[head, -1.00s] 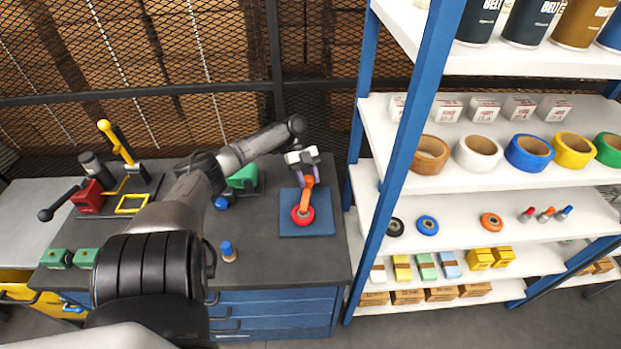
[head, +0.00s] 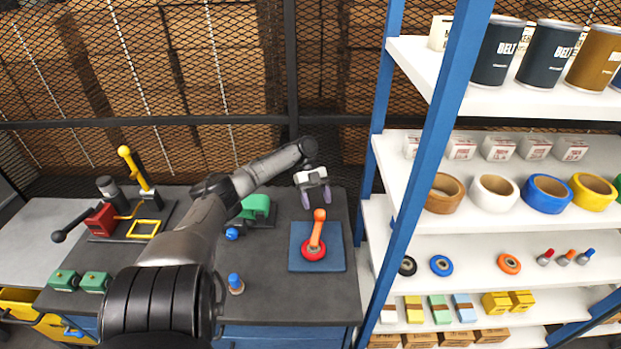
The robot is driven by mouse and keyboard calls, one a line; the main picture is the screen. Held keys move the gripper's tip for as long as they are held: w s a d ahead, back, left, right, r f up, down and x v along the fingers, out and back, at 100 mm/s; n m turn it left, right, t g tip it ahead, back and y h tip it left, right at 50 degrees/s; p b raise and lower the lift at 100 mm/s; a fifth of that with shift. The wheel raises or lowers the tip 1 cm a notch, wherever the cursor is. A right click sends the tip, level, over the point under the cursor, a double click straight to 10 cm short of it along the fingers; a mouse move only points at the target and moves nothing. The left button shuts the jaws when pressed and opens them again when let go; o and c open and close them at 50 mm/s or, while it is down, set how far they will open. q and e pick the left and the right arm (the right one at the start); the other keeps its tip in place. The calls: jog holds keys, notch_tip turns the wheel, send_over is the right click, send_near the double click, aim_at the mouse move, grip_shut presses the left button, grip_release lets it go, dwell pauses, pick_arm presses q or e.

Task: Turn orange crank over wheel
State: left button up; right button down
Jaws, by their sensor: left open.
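The orange crank (head: 317,232) rises from a red wheel (head: 313,252) on a square blue base plate (head: 333,262) on the dark bench top. The crank leans up and slightly right from the wheel, its knob at the far end. My left gripper (head: 317,203) is open, with two purple-grey fingers pointing down. In the picture its fingers are just beyond the knob, one on either side; whether they touch it I cannot tell. Nothing is held. My right gripper is not in view.
A green device (head: 255,207) and small blue-topped parts (head: 235,283) stand on the bench left of the plate. A red machine (head: 103,220) with a yellow lever stands further left. A shelf rack with a blue post (head: 418,165) rises close on the right. Wire mesh closes off the back.

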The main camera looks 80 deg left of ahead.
pick_arm(q)
jog(key=b+v, duration=0.1)
jog(key=v, duration=0.8)
jog(key=shift+a+r, duration=0.15)
jog(key=shift+a, duration=0.05)
jog(key=shift+s, duration=0.1)
